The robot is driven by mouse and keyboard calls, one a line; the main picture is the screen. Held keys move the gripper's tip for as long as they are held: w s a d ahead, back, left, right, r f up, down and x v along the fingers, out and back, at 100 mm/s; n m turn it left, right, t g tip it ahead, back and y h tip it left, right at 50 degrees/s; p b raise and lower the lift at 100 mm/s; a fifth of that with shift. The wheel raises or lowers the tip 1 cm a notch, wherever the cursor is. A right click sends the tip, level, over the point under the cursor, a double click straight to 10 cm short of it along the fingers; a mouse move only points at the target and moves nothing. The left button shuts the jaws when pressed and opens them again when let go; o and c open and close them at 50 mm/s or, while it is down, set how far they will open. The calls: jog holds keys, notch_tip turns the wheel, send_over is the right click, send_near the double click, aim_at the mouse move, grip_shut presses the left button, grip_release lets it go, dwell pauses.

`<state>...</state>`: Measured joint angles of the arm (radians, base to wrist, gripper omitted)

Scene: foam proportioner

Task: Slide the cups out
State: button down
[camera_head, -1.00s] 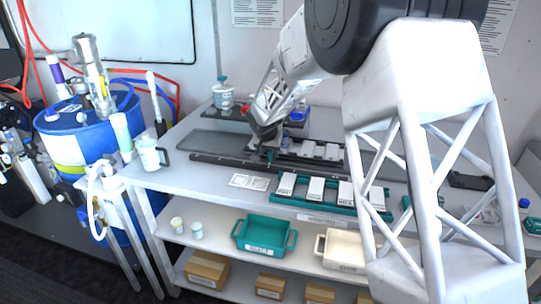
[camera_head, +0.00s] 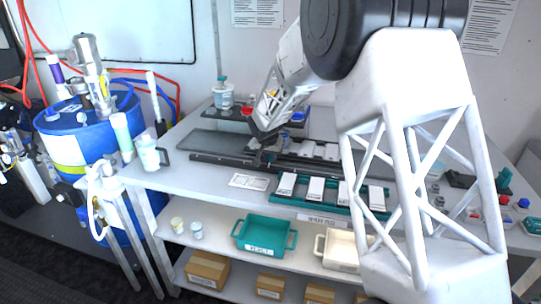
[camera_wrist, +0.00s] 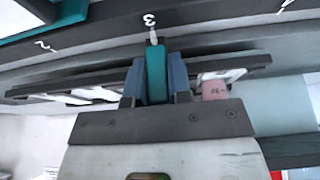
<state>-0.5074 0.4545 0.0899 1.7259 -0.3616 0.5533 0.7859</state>
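My gripper (camera_head: 263,140) is low over the dark rail assembly (camera_head: 222,158) on the bench top. In the wrist view, its two blue-grey fingers (camera_wrist: 156,82) lie flush against both sides of a teal upright piece (camera_wrist: 155,72), and I see no gap. A pale tip on this piece points at the printed number 3. Two small cups stand on the shelf below the bench: a yellowish one (camera_head: 177,225) and a pale blue one (camera_head: 197,230). In the head view my gripper hides what lies between its fingers.
A teal tray with pale blocks (camera_head: 330,203) lies at the bench front. A teal bin (camera_head: 263,236) and a cream bin (camera_head: 338,250) are on the shelf. A white jug (camera_head: 149,154) stands at the bench's left end. A blue drum (camera_head: 80,140) is further left.

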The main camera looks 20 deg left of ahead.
aim_at(339, 164)
jog(key=shift+d, duration=0.1)
jog(key=d, duration=2.5)
jog(key=shift+d, duration=0.15)
jog(key=c, duration=1.2)
grip_release()
jog(key=shift+d, duration=0.15)
jog(key=shift+o, duration=0.8)
jog(key=v, duration=0.7)
jog(key=shift+s+r, duration=0.2)
jog(key=shift+r, duration=0.15)
